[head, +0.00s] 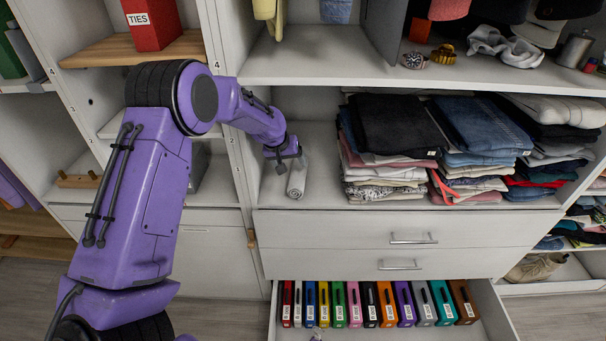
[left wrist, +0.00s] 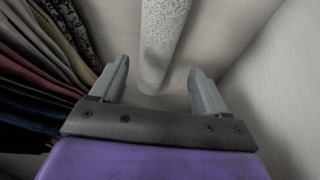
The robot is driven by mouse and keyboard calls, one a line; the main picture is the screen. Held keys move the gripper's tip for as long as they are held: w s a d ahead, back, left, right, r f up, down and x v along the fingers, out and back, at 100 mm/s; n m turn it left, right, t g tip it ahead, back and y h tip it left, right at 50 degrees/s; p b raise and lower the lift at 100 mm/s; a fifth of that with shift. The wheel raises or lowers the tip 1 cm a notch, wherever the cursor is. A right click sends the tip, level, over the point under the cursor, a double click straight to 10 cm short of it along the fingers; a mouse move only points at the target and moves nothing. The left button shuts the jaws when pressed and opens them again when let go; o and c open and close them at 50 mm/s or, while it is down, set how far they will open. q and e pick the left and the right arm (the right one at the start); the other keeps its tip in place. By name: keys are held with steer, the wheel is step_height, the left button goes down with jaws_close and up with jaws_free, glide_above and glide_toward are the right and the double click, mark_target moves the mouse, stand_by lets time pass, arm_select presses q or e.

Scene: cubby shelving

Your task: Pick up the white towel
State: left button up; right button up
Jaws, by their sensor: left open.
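The white towel (head: 297,177) is a rolled, textured cylinder lying on the shelf in the cubby left of the folded clothes. In the left wrist view the towel (left wrist: 160,40) runs from the top edge down toward the space between my fingers. My left gripper (head: 285,157) is at the towel's far end in the head view. In the left wrist view my left gripper (left wrist: 155,82) is open, with one finger on each side of the towel's line. The fingers look apart from it; whether the towel's end is between the tips is unclear.
Stacks of folded clothes (head: 390,130) fill the shelf to the right, and also show in the left wrist view (left wrist: 40,60). The cubby's side wall (left wrist: 275,90) stands close on the other side. Below, an open drawer (head: 480,332) holds several coloured boxes.

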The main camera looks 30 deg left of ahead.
mark_target(296, 169)
arm_select(q)
steer(key=p+x, duration=0.1)
steer(key=x, duration=0.6)
steer(key=shift+w+d+f, duration=0.1)
steer(key=shift+f, duration=0.05)
steer(key=c, duration=0.8)
